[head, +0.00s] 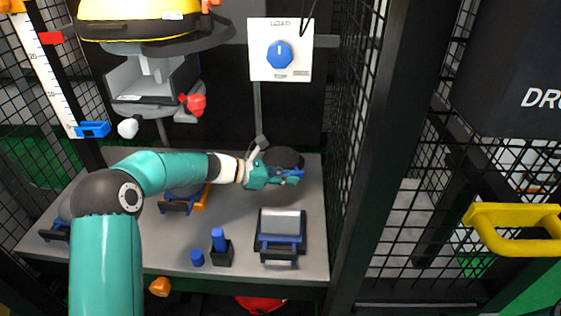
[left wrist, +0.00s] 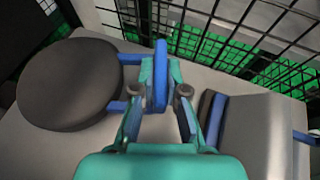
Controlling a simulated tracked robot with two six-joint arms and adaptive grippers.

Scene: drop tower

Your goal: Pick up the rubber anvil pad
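The rubber anvil pad (head: 284,157) looks like a thick dark round disc with a blue bar handle. It lies towards the back of the grey bench in the head view and at the left of the left wrist view (left wrist: 68,85). My left gripper (head: 288,175) is at the handle, on the near side of the disc. In the left wrist view its two fingers (left wrist: 161,82) stand on both sides of the blue handle bar (left wrist: 161,62) and appear to press on it. My right gripper is not in view.
A grey block with a blue handle (head: 281,222) lies close by, nearer the bench front. A small blue peg in a black holder (head: 220,252) and a blue cylinder (head: 197,258) stand left of it. Mesh walls (head: 352,120) bound the bench. A dial panel (head: 280,50) hangs behind.

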